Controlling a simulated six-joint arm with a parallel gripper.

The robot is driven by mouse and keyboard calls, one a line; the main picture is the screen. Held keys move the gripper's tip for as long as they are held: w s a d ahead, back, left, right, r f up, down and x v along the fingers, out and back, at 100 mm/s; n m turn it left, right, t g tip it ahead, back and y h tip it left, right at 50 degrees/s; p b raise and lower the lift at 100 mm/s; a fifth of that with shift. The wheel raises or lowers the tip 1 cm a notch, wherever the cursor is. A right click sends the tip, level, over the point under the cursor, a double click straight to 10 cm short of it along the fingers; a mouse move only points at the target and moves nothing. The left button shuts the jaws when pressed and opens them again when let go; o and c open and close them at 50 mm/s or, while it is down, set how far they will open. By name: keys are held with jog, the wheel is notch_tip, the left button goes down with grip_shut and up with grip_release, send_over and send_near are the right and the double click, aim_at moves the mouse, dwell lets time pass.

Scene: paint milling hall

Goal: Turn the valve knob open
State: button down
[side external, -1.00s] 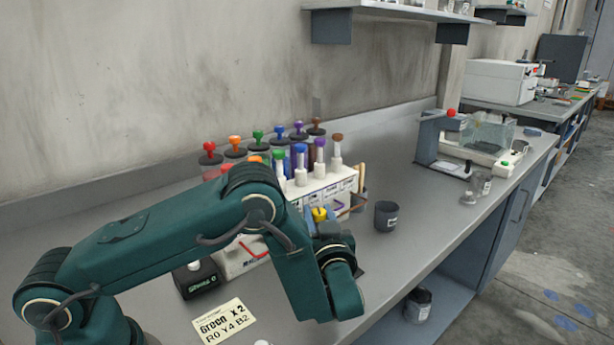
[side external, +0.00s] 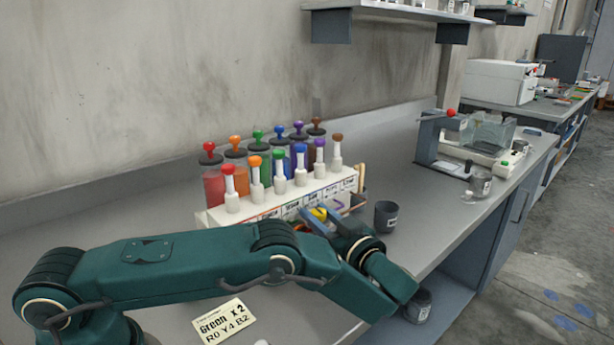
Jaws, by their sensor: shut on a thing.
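A small yellow knob (side external: 319,213) shows at the front of the white dispenser rack (side external: 347,183), near its right end. My gripper (side external: 320,221) is at the knob, its blue-grey fingers on either side of it, shut on it. My wrist and the fingers hide the knob's lower part and its mount. I cannot tell how far the knob is turned.
Coloured plungers (side external: 279,164) stand along the rack, with paint cylinders (side external: 213,187) behind. A dark cup (side external: 386,216) stands close to the right of my wrist. A "Green x 2" card (side external: 224,322) lies in front. The bench to the right is mostly clear.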

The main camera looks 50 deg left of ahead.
jog(key=shift+a+n+g, duration=0.15)
jog(key=shift+n+g, duration=0.15)
jog(key=shift+g, duration=0.2)
dwell(0.4)
jog(key=c, duration=0.5)
grip_release()
jog(key=shift+c, duration=0.2)
jog(key=shift+m+t, duration=0.4)
jog(key=shift+t, duration=0.1)
jog(key=shift+m+t+h, duration=0.3)
jog(key=shift+m+t, duration=0.5)
jog(key=shift+t, duration=0.4)
